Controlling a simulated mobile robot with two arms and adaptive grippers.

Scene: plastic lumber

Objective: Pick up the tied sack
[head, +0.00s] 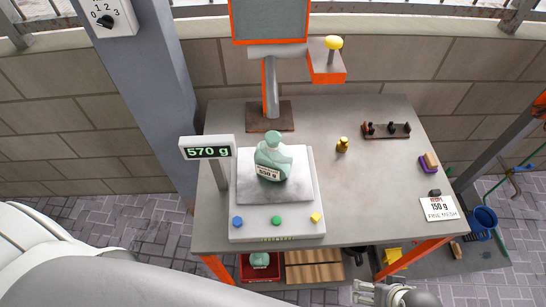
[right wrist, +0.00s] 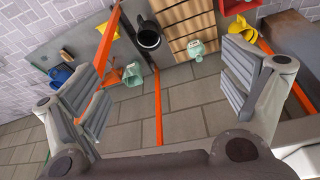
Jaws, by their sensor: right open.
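A pale green tied sack (head: 272,160) with a knotted top and a white label stands upright on the plate of a scale (head: 242,211) on the table. A second pale green, sack-like thing (head: 260,260) shows at the red crate below the table. In the right wrist view a small pale green thing with a label (right wrist: 196,48) lies by the wooden slats, between and beyond my fingers. My right gripper (head: 385,291) is low at the front of the table, well away from the sack on the scale. In the wrist view it is open and empty (right wrist: 160,88). My left gripper is out of view.
The scale's display (head: 208,152) reads 570 g. The grey table (head: 370,200) also bears a brass weight (head: 342,145), a dark rack (head: 386,130) and a 150 g sign (head: 440,208). Orange table legs (head: 412,258) stand near my right gripper. A blue bucket (head: 484,218) is at the right.

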